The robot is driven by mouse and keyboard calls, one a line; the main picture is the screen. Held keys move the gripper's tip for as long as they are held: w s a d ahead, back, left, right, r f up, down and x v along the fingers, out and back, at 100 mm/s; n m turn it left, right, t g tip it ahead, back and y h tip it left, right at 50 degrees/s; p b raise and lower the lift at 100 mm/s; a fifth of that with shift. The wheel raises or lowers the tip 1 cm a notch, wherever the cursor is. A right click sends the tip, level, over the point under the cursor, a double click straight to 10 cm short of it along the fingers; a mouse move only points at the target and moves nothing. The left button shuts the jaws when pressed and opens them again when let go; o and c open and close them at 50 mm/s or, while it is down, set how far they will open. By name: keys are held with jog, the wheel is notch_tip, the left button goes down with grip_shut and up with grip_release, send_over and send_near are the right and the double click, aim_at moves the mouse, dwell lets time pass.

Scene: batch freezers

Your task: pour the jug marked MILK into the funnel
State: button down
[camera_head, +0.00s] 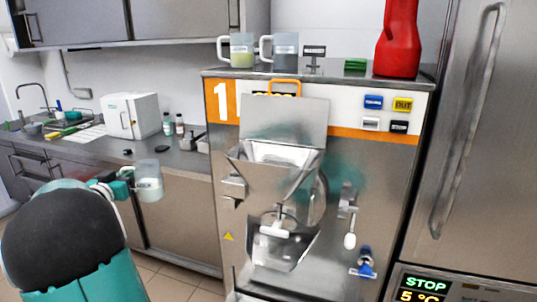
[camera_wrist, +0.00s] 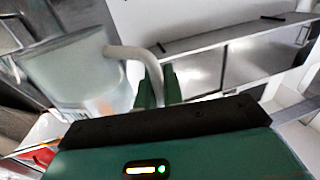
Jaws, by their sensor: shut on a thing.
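A clear jug (camera_head: 148,186) with pale contents is held in front of the counter at the left, and it looks upright. My gripper (camera_head: 127,178) is shut on its handle. In the wrist view the blurred jug (camera_wrist: 70,72) is at the left, with its handle between the green fingers of my gripper (camera_wrist: 158,85). I cannot read its label. The steel funnel (camera_head: 280,153) is on the front of machine 1, to the right of the jug and apart from it, under a raised steel flap (camera_head: 284,118).
Two more jugs stand on the machine top, one with yellowish liquid (camera_head: 242,52) and one greyish (camera_head: 285,50). A red container (camera_head: 397,42) is at the top right. A white box (camera_head: 131,115) and bottles stand on the left counter. A lever (camera_head: 349,215) sticks out right of the funnel.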

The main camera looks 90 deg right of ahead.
jog(key=s+d+r+m+g+y, duration=0.1)
jog(key=s+r+m+g, duration=0.2)
jog(key=s+r, duration=1.4)
jog(key=s+g, duration=0.2)
jog(key=s, duration=0.2)
jog(key=shift+s+d+r+m+y, duration=0.2)
jog(key=shift+s+m+y, duration=0.1)
jog(key=shift+m, duration=0.1)
jog(key=shift+a+r, duration=0.1)
